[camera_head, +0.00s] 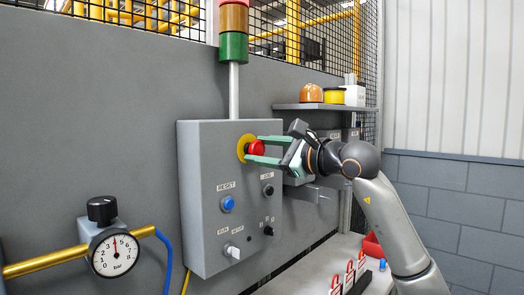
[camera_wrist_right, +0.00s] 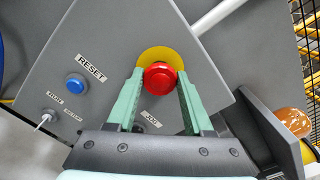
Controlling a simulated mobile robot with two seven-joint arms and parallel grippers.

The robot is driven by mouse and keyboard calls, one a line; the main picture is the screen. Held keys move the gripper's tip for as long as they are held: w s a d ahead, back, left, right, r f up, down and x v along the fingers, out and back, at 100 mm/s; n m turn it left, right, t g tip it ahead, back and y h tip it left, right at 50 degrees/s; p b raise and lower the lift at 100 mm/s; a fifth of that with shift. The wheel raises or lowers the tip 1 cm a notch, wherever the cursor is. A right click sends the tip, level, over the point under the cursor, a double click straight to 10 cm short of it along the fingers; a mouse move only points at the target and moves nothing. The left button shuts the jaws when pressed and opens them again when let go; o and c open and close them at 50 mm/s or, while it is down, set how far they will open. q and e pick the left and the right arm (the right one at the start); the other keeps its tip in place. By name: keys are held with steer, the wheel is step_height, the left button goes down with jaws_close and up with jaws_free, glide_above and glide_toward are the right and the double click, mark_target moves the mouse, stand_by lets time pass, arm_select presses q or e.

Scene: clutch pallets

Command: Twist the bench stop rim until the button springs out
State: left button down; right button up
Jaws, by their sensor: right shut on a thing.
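The red bench stop button (camera_head: 256,147) sits on a yellow round plate (camera_head: 242,148) at the upper right of the grey control box (camera_head: 205,165). My right gripper (camera_head: 259,148) reaches in from the right, with one green finger above the button and one below. In the right wrist view the red button (camera_wrist_right: 159,78) lies between the two fingertips (camera_wrist_right: 160,84), and the yellow plate (camera_wrist_right: 160,54) shows behind it. The gripper is shut on the button's rim. I cannot tell how far the button stands out. My left gripper is not in view.
The box also carries a blue reset button (camera_head: 228,204), a white selector switch (camera_head: 232,252) and black knobs (camera_head: 268,190). A signal tower (camera_head: 233,47) rises above. A shelf (camera_head: 325,107) is behind my right arm. A pressure gauge (camera_head: 115,252) is at the left.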

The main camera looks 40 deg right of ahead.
jaws_close()
